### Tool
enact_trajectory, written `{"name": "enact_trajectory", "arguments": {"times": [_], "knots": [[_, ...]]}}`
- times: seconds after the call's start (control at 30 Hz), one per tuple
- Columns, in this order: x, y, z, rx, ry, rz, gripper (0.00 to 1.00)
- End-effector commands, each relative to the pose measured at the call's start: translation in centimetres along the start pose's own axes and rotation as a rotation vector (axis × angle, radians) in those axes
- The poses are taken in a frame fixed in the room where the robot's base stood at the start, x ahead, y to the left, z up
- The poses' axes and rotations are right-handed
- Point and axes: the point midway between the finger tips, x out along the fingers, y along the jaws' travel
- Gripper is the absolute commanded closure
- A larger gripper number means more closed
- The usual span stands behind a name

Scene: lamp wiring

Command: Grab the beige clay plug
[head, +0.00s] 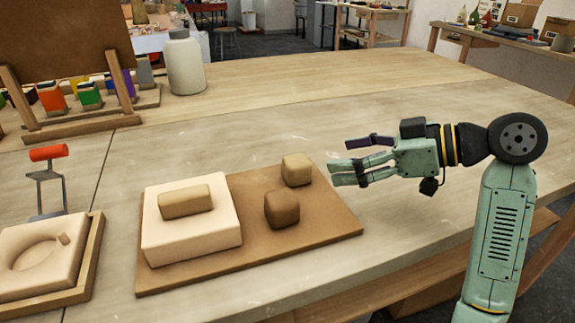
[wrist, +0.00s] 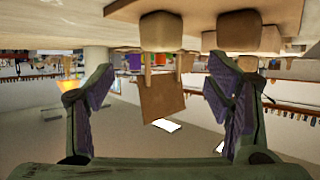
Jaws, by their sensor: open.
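A lighter beige rounded lump (head: 296,169) stands at the back right of a brown board (head: 330,228). A darker tan lump (head: 282,208) stands in front of it. A flat beige bar (head: 185,200) lies on a cream block (head: 190,240). My gripper (head: 340,157) is open and empty, right of the lighter lump and apart from it. The wrist view is upside down; the lighter lump (wrist: 161,32) shows between the open fingers, the darker one (wrist: 239,31) beside it.
A cream mold (head: 40,245) in a wooden frame and a red-handled tool (head: 48,153) lie at the left. A wooden easel (head: 110,90), paint jars and a pale bottle (head: 185,62) stand at the back left.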

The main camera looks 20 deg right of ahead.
Motion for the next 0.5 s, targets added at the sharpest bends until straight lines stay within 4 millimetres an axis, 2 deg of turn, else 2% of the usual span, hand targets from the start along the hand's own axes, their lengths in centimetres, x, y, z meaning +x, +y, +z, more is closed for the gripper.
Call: {"name": "enact_trajectory", "arguments": {"times": [0.13,0.37,0.5], "knots": [[2.5,0.0,-0.1,0.000,-0.001,-0.002,0.27],[4.3,-0.1,-0.2,0.000,0.000,0.000,0.27],[6.2,-0.2,-0.6,0.000,-0.001,-0.001,0.27]]}}
